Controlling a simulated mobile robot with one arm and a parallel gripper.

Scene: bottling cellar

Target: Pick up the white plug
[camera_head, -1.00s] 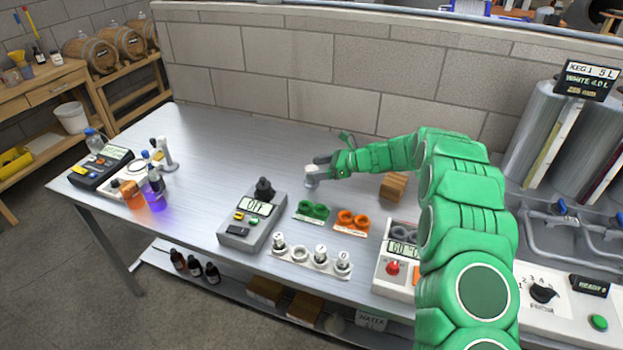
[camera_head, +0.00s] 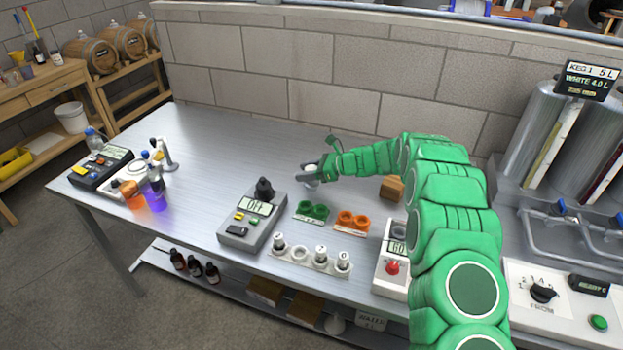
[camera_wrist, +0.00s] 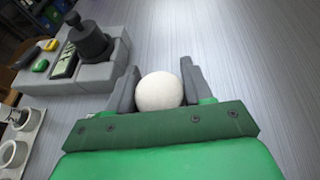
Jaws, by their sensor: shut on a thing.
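The white plug (camera_wrist: 160,92) sits between the two grey fingers of my gripper (camera_wrist: 157,84) in the wrist view, its rounded white top facing the camera. In the head view my gripper (camera_head: 312,168) is over the middle of the steel bench, behind the green and orange cup holders. My gripper is shut on the plug. I cannot tell whether the plug touches the bench.
A grey device with a black knob (camera_head: 239,228) stands front left of my gripper. A white rack (camera_head: 309,262) with several pieces stands at the front edge. Green cups (camera_head: 312,211), orange cups (camera_head: 350,221) and a wooden block (camera_head: 391,188) are near. The back left bench is clear.

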